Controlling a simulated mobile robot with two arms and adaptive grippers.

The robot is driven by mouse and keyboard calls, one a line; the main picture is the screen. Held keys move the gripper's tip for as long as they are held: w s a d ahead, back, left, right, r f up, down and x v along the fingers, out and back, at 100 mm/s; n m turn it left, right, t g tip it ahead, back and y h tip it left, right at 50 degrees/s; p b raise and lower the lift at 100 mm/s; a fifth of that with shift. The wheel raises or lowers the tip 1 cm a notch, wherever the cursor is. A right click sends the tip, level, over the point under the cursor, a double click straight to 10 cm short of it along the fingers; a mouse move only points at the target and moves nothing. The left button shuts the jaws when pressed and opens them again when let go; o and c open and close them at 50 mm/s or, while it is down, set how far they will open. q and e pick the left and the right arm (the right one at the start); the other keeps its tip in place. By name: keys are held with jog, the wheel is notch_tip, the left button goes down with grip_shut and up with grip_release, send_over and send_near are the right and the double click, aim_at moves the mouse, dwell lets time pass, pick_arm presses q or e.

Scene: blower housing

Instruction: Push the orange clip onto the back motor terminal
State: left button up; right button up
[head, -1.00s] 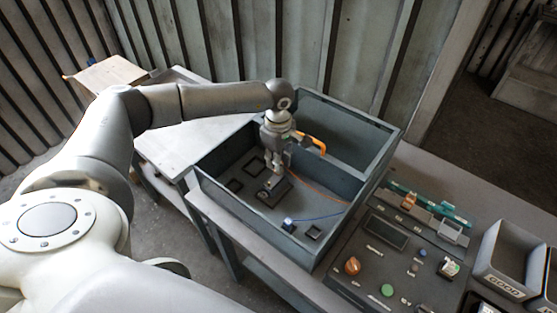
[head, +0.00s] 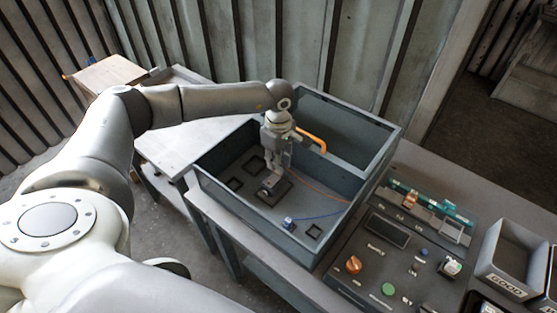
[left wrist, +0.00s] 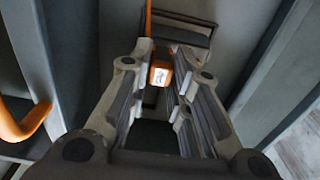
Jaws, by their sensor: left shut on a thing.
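My left gripper (head: 269,181) points down inside the grey-blue housing box (head: 240,216). In the left wrist view its fingers (left wrist: 165,88) are shut on the orange clip (left wrist: 160,76), which has a pale label on its face. The clip's orange wire (head: 325,193) runs right across the box floor; it also shows above the clip in the left wrist view (left wrist: 148,20). The fingertips are low over a dark raised block (head: 275,191) on the floor. The fingers hide the clip in the head view, and I cannot tell whether it touches a terminal. My right gripper is not in view.
A blue clip (head: 288,223) with a blue wire sits near the front wall. An orange curved handle (head: 313,139) stands beside my gripper, by a dividing wall. A control panel (head: 404,243) and a grey bin (head: 508,262) are to the right.

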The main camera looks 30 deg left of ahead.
pick_arm(q)
jog(key=shift+f, duration=0.35)
jog(key=o, duration=0.9)
jog(key=shift+c, duration=0.2)
jog(key=shift+r, duration=0.15)
notch_tip(320, 180, up, 12)
jog(key=shift+s, duration=0.1)
